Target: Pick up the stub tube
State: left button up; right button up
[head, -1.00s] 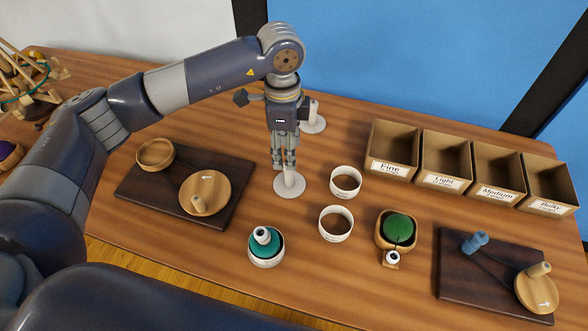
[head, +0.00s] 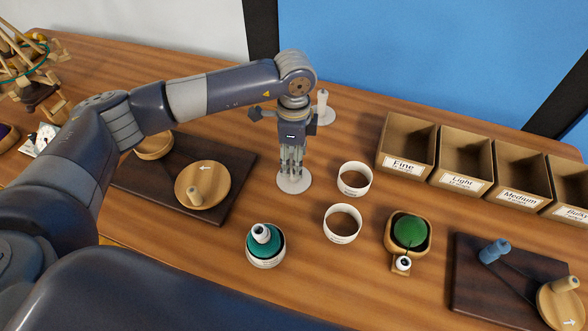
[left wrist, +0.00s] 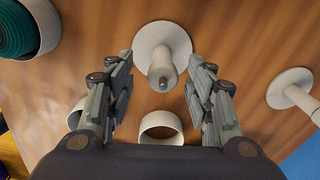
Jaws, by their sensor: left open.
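A short white tube-like stub stands upright on a round white base (head: 294,183) in the middle of the table. In the left wrist view the stub (left wrist: 162,74) points up toward the camera, between the fingers. Which white piece is the stub tube is not labelled; this is the one at my gripper. My left gripper (head: 292,168) points straight down over it, low, and in the head view its fingers hide most of the stub. The wrist view shows the left gripper (left wrist: 160,62) open, one finger on each side with gaps. My right gripper is out of view.
A similar white stand (head: 323,106) is behind my gripper. A teal yarn bowl (head: 266,262), a green yarn holder (head: 410,232), labelled bins (head: 404,168) and two dark winder boards (head: 236,172) (head: 470,285) surround the area.

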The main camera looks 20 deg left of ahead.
pick_arm(q)
jog(key=f, duration=0.4)
jog(key=shift+w+f+p, duration=0.2)
jog(key=shift+f+p, duration=0.2)
jog(key=shift+a, duration=0.1)
jog(key=c, duration=0.9)
